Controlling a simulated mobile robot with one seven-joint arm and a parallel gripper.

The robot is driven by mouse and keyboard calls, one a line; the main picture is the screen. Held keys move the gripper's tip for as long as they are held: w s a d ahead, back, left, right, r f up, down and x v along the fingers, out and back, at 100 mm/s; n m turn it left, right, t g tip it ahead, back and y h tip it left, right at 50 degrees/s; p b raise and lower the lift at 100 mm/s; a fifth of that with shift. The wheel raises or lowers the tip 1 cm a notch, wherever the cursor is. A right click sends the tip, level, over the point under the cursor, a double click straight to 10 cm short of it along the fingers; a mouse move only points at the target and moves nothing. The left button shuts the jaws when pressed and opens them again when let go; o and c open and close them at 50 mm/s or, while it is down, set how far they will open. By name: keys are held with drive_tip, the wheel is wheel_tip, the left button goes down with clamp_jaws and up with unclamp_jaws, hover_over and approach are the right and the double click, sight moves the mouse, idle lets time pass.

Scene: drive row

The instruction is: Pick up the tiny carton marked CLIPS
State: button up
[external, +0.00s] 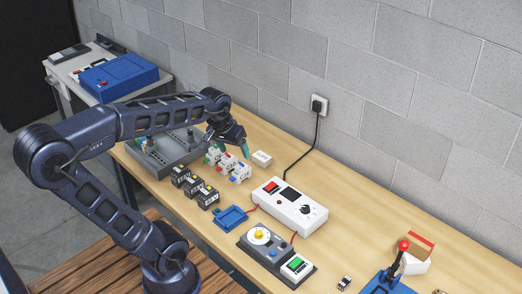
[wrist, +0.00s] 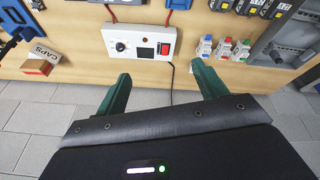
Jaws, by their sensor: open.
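A tiny whitish carton (external: 262,158) lies on the bench near the wall in the external view. Faint marks show on it, but I cannot read them as CLIPS. My gripper (external: 244,149) is just left of this carton and above the bench, apart from it as far as I can tell. In the wrist view my gripper (wrist: 161,75) has its two green fingers wide apart with nothing between them. The tiny carton does not show clearly there; the right finger may hide it. Another carton (wrist: 38,66), with a red end, reads CAPS; it looks like the red-edged box (external: 415,262) at the external view's right.
Small white blocks with green, red and blue parts (external: 228,163) stand close by my gripper. Black modules (external: 193,187), a grey tray (external: 165,160), a blue tray (external: 231,217) and a white power unit (external: 290,205) surround them. A cable (external: 303,150) runs up the wall.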

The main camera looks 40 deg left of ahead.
drive_tip(key=w+a+f+n+g, duration=0.15)
drive_tip(key=w+a+n, duration=0.25)
drive_tip(key=w, duration=0.7)
drive_tip(key=n+g, duration=0.2)
drive_tip(key=n, duration=0.9)
hover_over(262, 156)
drive_tip(key=f, duration=2.3)
drive_tip(key=shift+s+a+f, duration=0.2)
drive_tip(key=shift+a+f, duration=0.05)
drive_tip(key=shift+f, duration=0.05)
wheel_tip(262, 156, down, 5)
drive_tip(key=shift+r, duration=0.1)
drive_tip(key=shift+w+d+f, duration=0.1)
drive_tip(key=shift+w+f, duration=0.05)
drive_tip(key=shift+f, duration=1.25)
drive_tip(key=shift+w+d+f, duration=0.1)
drive_tip(key=shift+f, duration=1.25)
drive_tip(key=shift+r, duration=0.1)
drive_tip(key=c, duration=1.2)
